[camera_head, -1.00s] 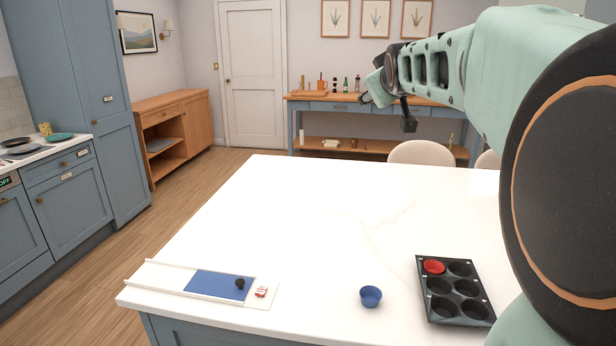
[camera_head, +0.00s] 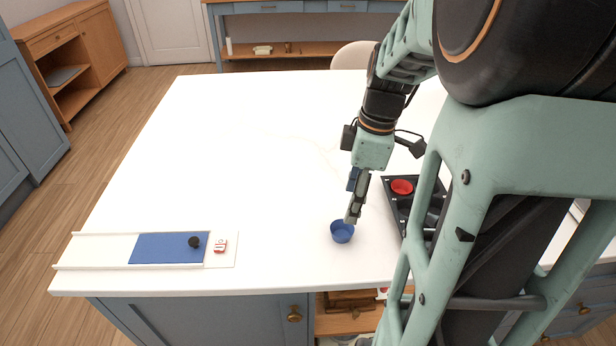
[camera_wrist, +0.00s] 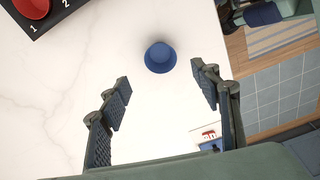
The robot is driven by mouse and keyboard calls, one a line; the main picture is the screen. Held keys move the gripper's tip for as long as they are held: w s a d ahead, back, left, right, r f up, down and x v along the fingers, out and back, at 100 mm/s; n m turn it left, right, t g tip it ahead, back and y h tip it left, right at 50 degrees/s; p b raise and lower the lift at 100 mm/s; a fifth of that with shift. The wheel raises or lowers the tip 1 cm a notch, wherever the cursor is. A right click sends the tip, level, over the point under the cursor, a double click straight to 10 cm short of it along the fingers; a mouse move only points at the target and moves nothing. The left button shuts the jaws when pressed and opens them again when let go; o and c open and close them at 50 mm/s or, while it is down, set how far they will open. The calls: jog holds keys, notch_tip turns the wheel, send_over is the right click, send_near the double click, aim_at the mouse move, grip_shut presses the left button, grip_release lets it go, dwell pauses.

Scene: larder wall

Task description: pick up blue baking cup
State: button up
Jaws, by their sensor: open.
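The blue baking cup (camera_head: 342,232) stands upright on the white counter, left of the muffin tin. In the wrist view the blue cup (camera_wrist: 160,57) sits beyond the fingertips, roughly between their lines. My gripper (camera_head: 354,217) points down just above and beside the cup in the head view. In the wrist view my gripper (camera_wrist: 160,80) has its two fingers wide apart, with nothing between them. The fingers look apart from the cup.
A dark muffin tin (camera_head: 388,192) holds a red cup (camera_head: 402,187) and is partly hidden by my arm. A white-railed board with a blue panel (camera_head: 165,248) and black knob (camera_head: 194,242) lies at left. The counter's middle is clear.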

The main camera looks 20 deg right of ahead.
aim_at(340, 235)
jog(key=f, duration=0.6)
jog(key=a+f, duration=0.1)
jog(key=f, duration=0.2)
jog(key=shift+w+a+f, duration=0.1)
jog(key=shift+w+f, duration=0.1)
jog(key=shift+c, duration=0.3)
jog(key=c, duration=1)
